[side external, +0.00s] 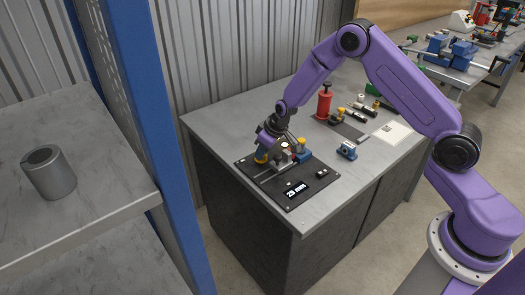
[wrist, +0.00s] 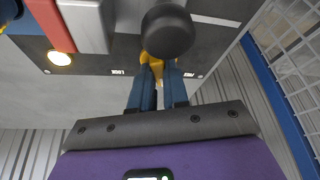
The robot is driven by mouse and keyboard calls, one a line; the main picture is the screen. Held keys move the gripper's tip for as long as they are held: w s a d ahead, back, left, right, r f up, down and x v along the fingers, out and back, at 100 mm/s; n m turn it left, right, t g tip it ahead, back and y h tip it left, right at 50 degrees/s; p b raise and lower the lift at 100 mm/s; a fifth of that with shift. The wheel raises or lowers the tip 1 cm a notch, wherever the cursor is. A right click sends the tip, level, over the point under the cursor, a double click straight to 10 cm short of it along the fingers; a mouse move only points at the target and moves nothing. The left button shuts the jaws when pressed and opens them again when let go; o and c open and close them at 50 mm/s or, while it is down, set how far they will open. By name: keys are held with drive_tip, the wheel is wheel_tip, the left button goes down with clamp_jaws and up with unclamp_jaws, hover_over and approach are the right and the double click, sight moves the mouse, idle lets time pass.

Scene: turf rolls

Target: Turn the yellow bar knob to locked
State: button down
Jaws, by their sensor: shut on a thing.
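The yellow bar knob (wrist: 155,66) is between the blue fingers of my gripper (wrist: 158,80) in the wrist view, and the gripper is shut on it. Part of the knob is hidden by the fingers and by a dark round knob (wrist: 167,30) in front. A white label that appears to read LOCK (wrist: 118,72) is to the left of the knob, and another small label (wrist: 188,74) is to its right. In the side view, my gripper (side external: 264,152) is down at the far left part of the dark panel (side external: 306,203); a bit of yellow shows under it.
The panel lies on a grey workbench (side external: 225,130) and has a display reading 25 mm (side external: 296,191). A lit lamp (wrist: 60,58) and a red and grey block (wrist: 75,25) are close by. A red bottle-like object (side external: 324,104) and a small blue block (side external: 347,150) stand farther right.

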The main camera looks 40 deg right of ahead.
drive_tip(key=shift+s+m+h, duration=0.1)
drive_tip(key=shift+m+h, duration=0.3)
drive_tip(key=shift+m, duration=0.8)
drive_tip(key=c, duration=1.1)
unclamp_jaws()
drive_tip(key=shift+r, duration=0.1)
drive_tip(key=v, duration=1.7)
drive_tip(key=shift+s+a+r, duration=0.1)
